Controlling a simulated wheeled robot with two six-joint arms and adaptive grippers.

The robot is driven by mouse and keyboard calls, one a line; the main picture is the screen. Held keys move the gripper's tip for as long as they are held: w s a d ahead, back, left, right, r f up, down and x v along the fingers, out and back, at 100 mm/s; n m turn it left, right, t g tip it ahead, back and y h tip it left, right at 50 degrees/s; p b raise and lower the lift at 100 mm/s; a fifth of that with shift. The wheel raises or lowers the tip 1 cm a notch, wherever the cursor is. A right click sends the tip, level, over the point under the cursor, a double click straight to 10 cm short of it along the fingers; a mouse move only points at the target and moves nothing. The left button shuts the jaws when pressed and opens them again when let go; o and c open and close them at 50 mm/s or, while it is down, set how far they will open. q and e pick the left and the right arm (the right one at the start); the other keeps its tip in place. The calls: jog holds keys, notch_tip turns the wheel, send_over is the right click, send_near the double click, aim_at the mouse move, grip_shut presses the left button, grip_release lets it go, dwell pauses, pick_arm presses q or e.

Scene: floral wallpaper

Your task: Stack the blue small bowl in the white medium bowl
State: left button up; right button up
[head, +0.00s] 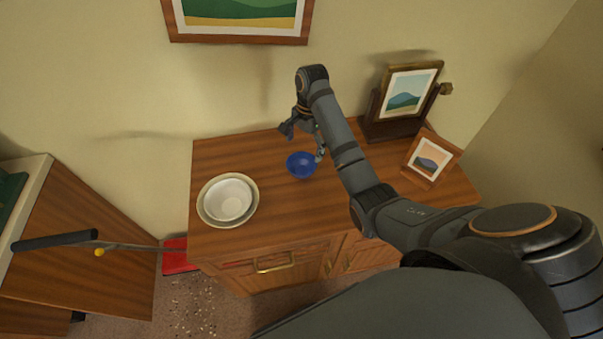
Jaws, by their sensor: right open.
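A small blue bowl (299,166) stands upright on the wooden cabinet top (270,215), near its middle. A white medium bowl (229,198) sits inside a larger cream bowl (206,214) at the left of the cabinet top. The white bowl looks empty. My right gripper (304,143) is open at the blue bowl, one finger behind its far left side and the other close to its right rim. I cannot tell whether the fingers touch the bowl. My left gripper is not in view.
A tilting framed picture (405,92) on a dark stand and a smaller framed picture (430,160) stand at the right of the cabinet. A picture (240,20) hangs on the wall. A black-handled dustpan (178,258) is left of the cabinet. The front middle of the top is clear.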

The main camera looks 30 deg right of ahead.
aim_at(301, 171)
jog(key=f+b, duration=0.4)
jog(key=f, duration=0.1)
jog(key=shift+s+a+f+b, duration=0.25)
jog(key=shift+s+a+b, duration=0.05)
jog(key=shift+a, duration=0.05)
jog(key=shift+r, duration=0.15)
jog(key=shift+c, duration=0.4)
